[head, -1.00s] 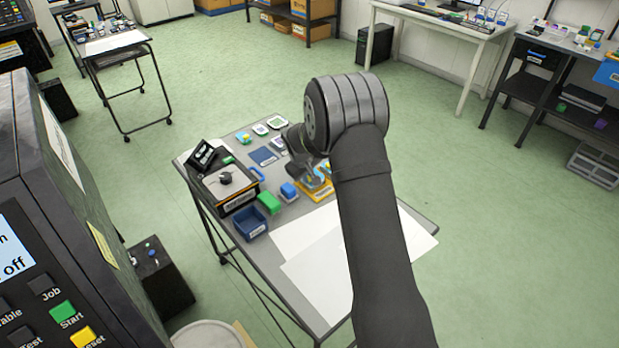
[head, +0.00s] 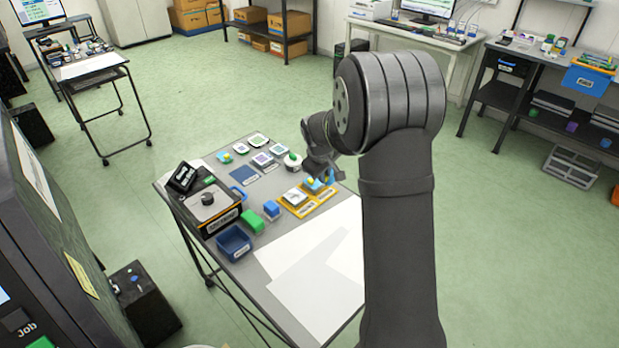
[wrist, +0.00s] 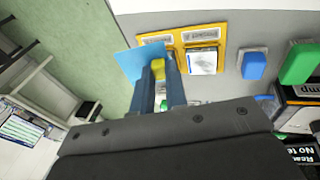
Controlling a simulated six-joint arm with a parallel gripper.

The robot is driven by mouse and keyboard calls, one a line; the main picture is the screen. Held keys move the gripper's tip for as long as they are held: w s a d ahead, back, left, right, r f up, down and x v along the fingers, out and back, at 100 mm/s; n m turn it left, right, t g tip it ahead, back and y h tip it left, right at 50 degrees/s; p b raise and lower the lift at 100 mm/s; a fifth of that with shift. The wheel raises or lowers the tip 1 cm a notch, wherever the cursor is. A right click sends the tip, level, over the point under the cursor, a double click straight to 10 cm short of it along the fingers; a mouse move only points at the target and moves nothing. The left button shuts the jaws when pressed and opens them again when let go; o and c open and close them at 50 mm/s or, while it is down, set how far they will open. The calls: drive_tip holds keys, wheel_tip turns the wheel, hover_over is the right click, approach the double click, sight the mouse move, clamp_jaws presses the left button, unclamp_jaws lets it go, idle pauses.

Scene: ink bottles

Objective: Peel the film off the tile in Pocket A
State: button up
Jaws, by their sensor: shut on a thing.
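A yellow two-pocket tray (head: 309,210) lies on the grey table; it also shows in the wrist view (wrist: 232,60). A pale tile with dark marks (wrist: 203,61) sits in one pocket. My gripper (wrist: 162,72) is shut on the yellow tab (wrist: 158,67) of a blue film (wrist: 138,61). In the wrist view the film overlaps the other pocket and reaches past the tray's edge, seemingly raised. In the head view the blue film (head: 313,187) shows beside my gripper (head: 328,177). What lies beneath the film is hidden. I cannot read the pocket letters surely.
A blue block (head: 271,210), green block (head: 252,223) and blue open bin (head: 234,243) stand left of the tray. A black-sided device (head: 210,207) is farther left. Small bottles and pads line the back. White sheets (head: 320,265) cover the clear front area.

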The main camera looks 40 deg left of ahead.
sight(326, 178)
drive_tip(key=shift+w+d+r, duration=0.2)
drive_tip(key=shift+d+r, duration=0.1)
drive_tip(key=shift+r, duration=2.4)
drive_tip(key=shift+s, duration=0.1)
